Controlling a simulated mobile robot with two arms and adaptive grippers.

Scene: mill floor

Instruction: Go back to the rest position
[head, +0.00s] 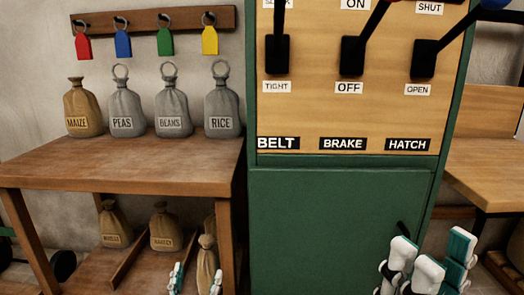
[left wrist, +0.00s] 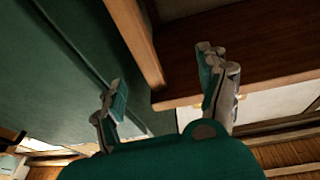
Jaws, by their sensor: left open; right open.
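My left gripper (head: 196,281) is low in the head view, in front of the bench's lower shelf, with its white-and-teal fingertips apart. The left wrist view also shows my left gripper (left wrist: 165,88) open, with nothing between its fingers. My right gripper (head: 432,262) is at the bottom right of the head view, in front of the green cabinet's lower right corner. It is open, and I see nothing held in it. No rest position is marked in either view.
A green cabinet (head: 335,225) carries BELT, BRAKE and HATCH levers. A wooden bench (head: 120,160) holds labelled sacks, including the maize sack (head: 82,108) and rice sack (head: 222,100). A tan sack (head: 207,258) stands on the lower shelf near my left gripper. Another table (head: 490,170) is at right.

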